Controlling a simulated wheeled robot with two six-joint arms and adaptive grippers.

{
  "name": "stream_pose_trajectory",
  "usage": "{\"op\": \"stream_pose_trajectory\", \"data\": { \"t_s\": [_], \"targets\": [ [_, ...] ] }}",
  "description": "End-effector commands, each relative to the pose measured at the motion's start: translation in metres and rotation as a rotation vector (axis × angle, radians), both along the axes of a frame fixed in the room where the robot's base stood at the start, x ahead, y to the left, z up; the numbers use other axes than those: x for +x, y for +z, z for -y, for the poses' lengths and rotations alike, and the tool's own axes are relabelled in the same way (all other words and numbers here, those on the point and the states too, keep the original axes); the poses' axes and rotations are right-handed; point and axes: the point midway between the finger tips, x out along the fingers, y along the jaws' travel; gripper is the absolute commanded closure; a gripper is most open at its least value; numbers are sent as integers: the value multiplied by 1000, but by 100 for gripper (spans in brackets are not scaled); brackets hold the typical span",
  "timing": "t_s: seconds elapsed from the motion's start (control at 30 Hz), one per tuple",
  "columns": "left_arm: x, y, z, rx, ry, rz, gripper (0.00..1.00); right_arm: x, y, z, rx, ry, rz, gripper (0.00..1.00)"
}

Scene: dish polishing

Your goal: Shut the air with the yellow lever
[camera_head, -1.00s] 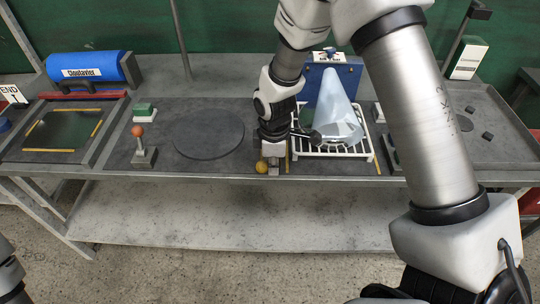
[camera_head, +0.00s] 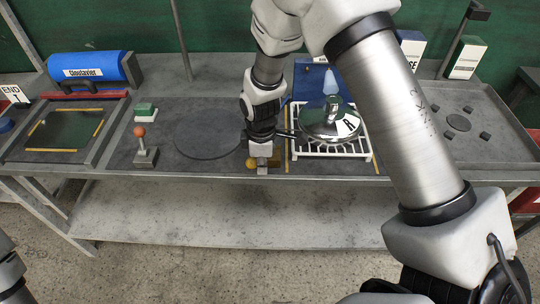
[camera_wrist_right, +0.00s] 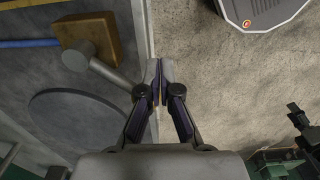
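The lever's yellow knob (camera_head: 251,162) shows at the table's front edge, just left of my right gripper (camera_head: 262,150). In the right wrist view a brass block (camera_wrist_right: 98,30) carries a grey hub, and the lever's grey rod (camera_wrist_right: 112,75) runs from it to the fingers. My right gripper (camera_wrist_right: 161,78) has its fingertips together at the rod's end. The fingers hide that end, and no grip on it can be made out. My left gripper is out of view.
A red-knobbed lever (camera_head: 138,132) and green block (camera_head: 145,109) stand left of the round dark disc (camera_head: 208,133). A blue cylinder (camera_head: 95,70) lies at the back left. A tray (camera_head: 480,105) with small dark blocks is at the right. The lower shelf is clear.

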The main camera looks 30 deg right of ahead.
Motion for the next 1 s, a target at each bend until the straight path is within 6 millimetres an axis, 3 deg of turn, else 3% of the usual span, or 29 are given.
{"op": "stream_pose_trajectory", "data": {
  "t_s": [1.0],
  "targets": [
    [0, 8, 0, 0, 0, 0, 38, 18, 0, -13, -1, 0, 1, 100]
  ]
}}
